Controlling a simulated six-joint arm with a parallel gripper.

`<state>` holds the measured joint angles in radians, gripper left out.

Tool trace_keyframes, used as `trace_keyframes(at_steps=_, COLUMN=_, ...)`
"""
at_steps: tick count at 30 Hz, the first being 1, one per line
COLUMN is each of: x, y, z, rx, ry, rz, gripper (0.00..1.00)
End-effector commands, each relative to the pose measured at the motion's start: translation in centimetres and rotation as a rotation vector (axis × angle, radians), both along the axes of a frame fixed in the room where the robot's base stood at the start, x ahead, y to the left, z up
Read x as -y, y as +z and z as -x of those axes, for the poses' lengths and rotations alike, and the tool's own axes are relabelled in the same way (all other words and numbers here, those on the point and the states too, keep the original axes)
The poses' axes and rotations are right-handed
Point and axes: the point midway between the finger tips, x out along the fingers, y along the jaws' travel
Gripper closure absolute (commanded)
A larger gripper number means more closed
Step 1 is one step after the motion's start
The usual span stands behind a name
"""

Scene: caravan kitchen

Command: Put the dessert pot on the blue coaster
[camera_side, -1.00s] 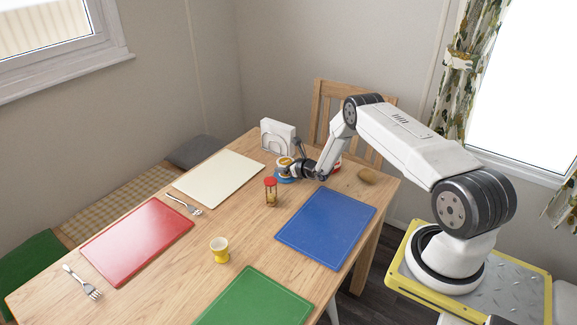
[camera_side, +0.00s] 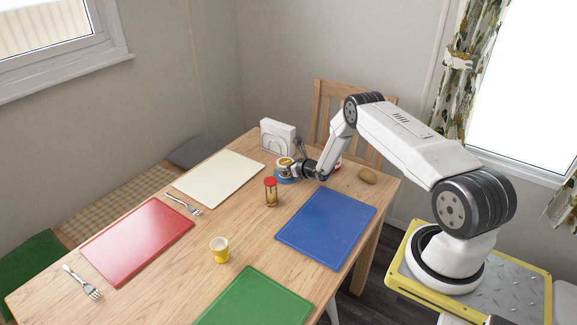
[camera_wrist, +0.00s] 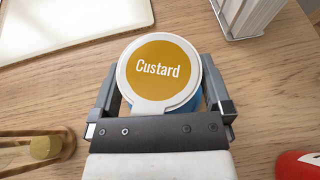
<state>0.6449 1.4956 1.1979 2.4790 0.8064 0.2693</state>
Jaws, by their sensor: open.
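The dessert pot (camera_side: 285,161) is a small round pot near the table's far end. In the wrist view its white-rimmed, mustard-yellow lid reads "Custard" (camera_wrist: 160,70). My gripper (camera_wrist: 160,105) is open, with one finger on either side of the pot. In the side view my gripper (camera_side: 298,168) reaches the pot from the right.
A red object (camera_side: 337,163) and a brown potato-like item (camera_side: 367,176) lie to the right. A blue board (camera_side: 327,228) and a cream board (camera_side: 218,176) lie nearby.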

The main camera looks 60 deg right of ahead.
Motion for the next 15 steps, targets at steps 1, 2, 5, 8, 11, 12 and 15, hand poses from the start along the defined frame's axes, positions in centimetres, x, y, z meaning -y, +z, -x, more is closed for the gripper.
trace_keyframes(at_steps=1, x=0.0, y=0.1, z=0.2, rx=0.0, ry=-0.001, rz=-0.001, gripper=0.0)
trace_keyframes(at_steps=2, x=0.0, y=0.2, z=0.4, rx=0.0, ry=-0.001, rz=-0.001, gripper=0.0)
trace_keyframes(at_steps=5, x=-0.1, y=0.4, z=1.0, rx=0.0, ry=-0.002, rz=-0.001, gripper=0.0)
trace_keyframes(at_steps=8, x=-0.1, y=0.7, z=1.8, rx=0.0, ry=-0.002, rz=0.0, gripper=0.0)
trace_keyframes(at_steps=11, x=-0.3, y=1.1, z=2.6, rx=0.001, ry=-0.003, rz=-0.001, gripper=0.0)
trace_keyframes(at_steps=12, x=-0.3, y=1.3, z=3.0, rx=0.0, ry=-0.003, rz=-0.001, gripper=0.0)
trace_keyframes(at_steps=15, x=-0.5, y=1.7, z=3.9, rx=0.0, ry=-0.001, rz=-0.001, gripper=0.0)
